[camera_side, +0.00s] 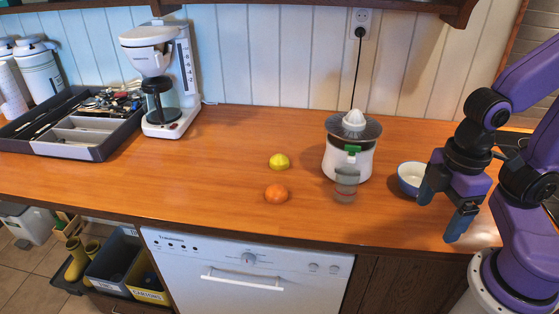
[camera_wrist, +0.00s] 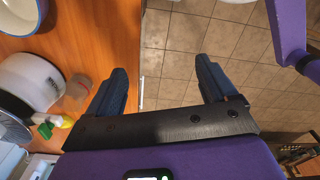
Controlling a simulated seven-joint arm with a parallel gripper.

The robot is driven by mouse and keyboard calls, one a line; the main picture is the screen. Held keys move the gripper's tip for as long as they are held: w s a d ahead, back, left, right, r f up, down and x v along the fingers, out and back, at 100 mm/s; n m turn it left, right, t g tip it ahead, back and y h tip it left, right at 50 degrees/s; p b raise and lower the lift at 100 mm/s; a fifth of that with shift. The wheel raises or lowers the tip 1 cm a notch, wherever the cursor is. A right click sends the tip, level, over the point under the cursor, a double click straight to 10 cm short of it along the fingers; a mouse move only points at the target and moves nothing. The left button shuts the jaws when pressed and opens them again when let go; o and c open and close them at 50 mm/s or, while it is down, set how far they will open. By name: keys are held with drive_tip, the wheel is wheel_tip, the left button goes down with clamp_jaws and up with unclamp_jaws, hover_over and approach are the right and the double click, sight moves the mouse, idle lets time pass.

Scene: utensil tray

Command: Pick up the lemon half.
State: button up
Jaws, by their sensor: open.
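The yellow lemon half (camera_side: 279,161) rests on the wooden counter in the side view, left of the juicer and just behind an orange half (camera_side: 276,193). My gripper (camera_side: 442,212) is at the right end of the counter, far to the right of the lemon half, with its fingers pointing down. In the wrist view my gripper (camera_wrist: 168,85) shows two dark fingers spread apart with nothing between them. The wrist view looks past the counter edge to the floor. The lemon half is not clearly visible there.
The citrus juicer (camera_side: 348,158) stands between my gripper and the lemon half, with a glass (camera_side: 346,184) before it. A bowl (camera_side: 410,179) sits beside my gripper. A coffee maker (camera_side: 160,80) and utensil tray (camera_side: 72,135) are at left. The counter left of the lemon half is clear.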

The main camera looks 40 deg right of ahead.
drive_tip(key=w+a+r+n, duration=0.25)
drive_tip(key=w+a, duration=0.35)
drive_tip(key=w, duration=0.3)
drive_tip(key=n, duration=0.6)
hover_over(281, 155)
drive_tip(key=f, duration=1)
drive_tip(key=shift+w+a+f, duration=0.1)
drive_tip(key=shift+a, duration=0.15)
drive_tip(key=f, duration=0.3)
drive_tip(key=shift+d+f, duration=0.35)
drive_tip(key=shift+f, duration=0.75)
drive_tip(key=shift+c, duration=0.3)
